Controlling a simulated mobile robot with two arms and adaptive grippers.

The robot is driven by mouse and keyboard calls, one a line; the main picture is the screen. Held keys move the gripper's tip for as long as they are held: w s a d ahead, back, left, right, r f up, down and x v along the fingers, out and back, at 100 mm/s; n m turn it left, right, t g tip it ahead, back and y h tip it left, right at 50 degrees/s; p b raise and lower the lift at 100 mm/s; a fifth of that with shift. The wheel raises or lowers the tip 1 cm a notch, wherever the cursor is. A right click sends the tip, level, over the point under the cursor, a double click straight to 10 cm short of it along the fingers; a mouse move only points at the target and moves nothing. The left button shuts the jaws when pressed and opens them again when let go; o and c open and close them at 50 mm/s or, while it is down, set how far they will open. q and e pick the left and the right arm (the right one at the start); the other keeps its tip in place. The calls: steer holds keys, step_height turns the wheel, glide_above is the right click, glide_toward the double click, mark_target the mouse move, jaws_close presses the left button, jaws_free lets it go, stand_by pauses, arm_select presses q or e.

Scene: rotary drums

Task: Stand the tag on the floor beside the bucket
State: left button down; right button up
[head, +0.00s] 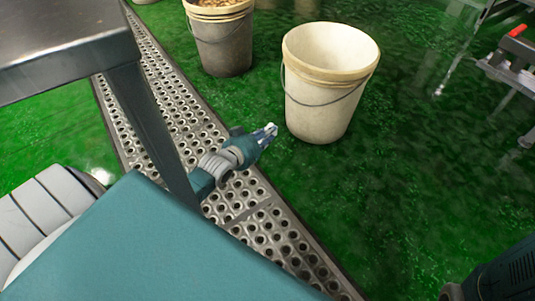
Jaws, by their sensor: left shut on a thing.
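A pale cream bucket (322,112) stands upright on the green floor right of centre, its thin wire handle hanging down. It looks empty as far as I can see inside. My left gripper (271,130) is just left of this bucket, apart from it in the picture, near the grating's right edge. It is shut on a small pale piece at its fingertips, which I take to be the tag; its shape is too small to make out. I cannot tell its height above the floor. My right gripper is not in view.
A second bucket (222,48), filled with light brown bits, stands behind to the left. A perforated metal grating (180,88) crosses the floor diagonally. A grey metal table (60,40) is at upper left. A metal frame (515,65) stands at right. Green floor (420,190) right of the bucket is clear.

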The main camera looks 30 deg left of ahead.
arm_select(q)
step_height(320, 180, down, 10)
steer(key=b, duration=0.6)
steer(key=shift+r, duration=0.25)
steer(key=c, duration=1.6)
jaws_free()
